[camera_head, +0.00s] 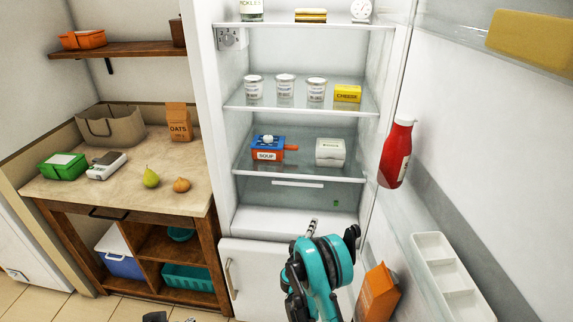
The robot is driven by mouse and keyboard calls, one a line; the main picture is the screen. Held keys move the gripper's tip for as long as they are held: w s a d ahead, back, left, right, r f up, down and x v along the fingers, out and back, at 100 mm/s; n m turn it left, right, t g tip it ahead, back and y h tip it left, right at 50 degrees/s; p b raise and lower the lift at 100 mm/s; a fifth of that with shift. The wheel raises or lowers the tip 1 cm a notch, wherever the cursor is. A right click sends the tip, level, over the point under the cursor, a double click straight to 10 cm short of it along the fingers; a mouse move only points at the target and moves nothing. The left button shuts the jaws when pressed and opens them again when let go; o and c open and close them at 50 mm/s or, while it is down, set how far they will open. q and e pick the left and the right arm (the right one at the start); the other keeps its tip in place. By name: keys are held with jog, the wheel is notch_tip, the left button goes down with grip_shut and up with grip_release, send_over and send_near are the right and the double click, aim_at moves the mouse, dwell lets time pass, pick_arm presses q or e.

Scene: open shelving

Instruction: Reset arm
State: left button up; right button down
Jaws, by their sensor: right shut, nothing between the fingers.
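My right arm, teal and black, rises from the bottom centre in front of the open fridge (228,130). My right gripper (312,228) points toward the lower fridge compartment. It is shut and empty, and it touches no item that I can see. Small dark parts at the bottom edge, left of centre, may be the tip of my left gripper (156,317); too little shows to tell its state.
The open fridge door at the right holds a red bottle (396,152), an orange carton (377,291) and a white tray (446,268). Jars (285,88) and boxes stand on the fridge shelves. A wooden counter (120,188) is at the left.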

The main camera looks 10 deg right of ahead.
jog(key=s+d+r+m+g+y, duration=0.1)
jog(key=s+d+r+m+g, duration=0.2)
jog(key=s+r, duration=0.4)
jog(key=s+r+m+g+y, duration=0.15)
jog(key=s+r+m, duration=0.25)
jog(key=r, duration=0.5)
jog(key=s+a+m+g+y, duration=0.2)
jog(key=s+a+y, duration=0.1)
jog(key=s, duration=1)
jog(key=s+a+m+g+y, duration=0.2)
jog(key=s+a, duration=0.3)
jog(key=s, duration=0.9)
jog(key=shift+s+a+f+m+y, duration=0.2)
jog(key=shift+m+y, duration=0.3)
jog(key=shift+y, duration=0.25)
